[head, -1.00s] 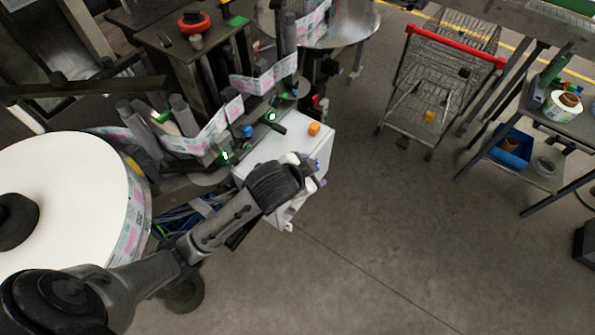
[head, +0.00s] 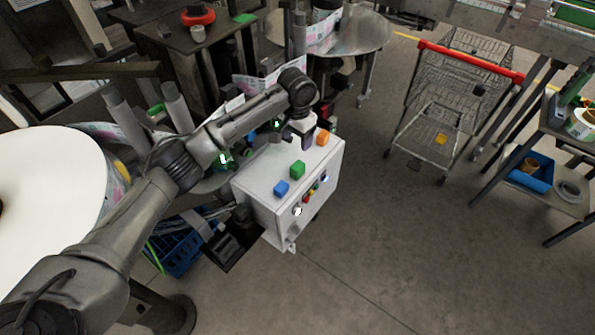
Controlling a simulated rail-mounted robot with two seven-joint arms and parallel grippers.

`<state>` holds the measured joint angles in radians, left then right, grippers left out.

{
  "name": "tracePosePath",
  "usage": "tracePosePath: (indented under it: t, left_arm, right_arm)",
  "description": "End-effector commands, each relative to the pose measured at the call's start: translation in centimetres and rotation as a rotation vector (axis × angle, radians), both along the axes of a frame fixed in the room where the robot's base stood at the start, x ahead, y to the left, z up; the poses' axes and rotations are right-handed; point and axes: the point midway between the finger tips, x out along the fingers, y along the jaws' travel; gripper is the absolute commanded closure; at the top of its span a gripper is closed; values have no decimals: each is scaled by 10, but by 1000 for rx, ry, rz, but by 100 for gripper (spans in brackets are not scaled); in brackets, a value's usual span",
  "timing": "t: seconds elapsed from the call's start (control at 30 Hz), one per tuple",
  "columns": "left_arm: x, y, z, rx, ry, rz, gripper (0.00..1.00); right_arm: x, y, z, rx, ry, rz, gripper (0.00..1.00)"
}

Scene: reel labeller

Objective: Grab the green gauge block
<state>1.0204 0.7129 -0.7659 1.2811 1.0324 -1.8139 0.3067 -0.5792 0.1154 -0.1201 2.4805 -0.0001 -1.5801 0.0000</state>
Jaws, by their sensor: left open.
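The green gauge block (head: 297,170) sits on top of the white control box (head: 262,180), between a blue block (head: 281,188) and an orange block (head: 322,138). My left gripper (head: 299,138) is over the far part of the box top, beyond the green block and just left of the orange block. It is open, with its dark fingers pointing down, and it is apart from the green block. My right gripper is not in view.
The box front carries several buttons and knobs (head: 312,191). The labeller's large white reel (head: 55,200) is at the left. A shopping cart (head: 445,110) and a shelf with a blue bin (head: 530,172) stand at the right. The floor between is clear.

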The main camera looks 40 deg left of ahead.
Motion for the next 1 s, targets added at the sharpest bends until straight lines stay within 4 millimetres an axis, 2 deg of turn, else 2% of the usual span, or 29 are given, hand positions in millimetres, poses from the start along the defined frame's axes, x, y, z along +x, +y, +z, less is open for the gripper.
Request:
tracePosePath:
  t: [0.4,0.77,1.0]
  left_arm:
    - [-2,-1,-67,-9,15,15,36]
    - [-2,-2,-90,-8,12,14,36]
    - [-2,-6,-121,-8,13,13,36]
  right_arm:
    - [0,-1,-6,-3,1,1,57]
    - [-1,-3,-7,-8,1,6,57]
    - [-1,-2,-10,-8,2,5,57]
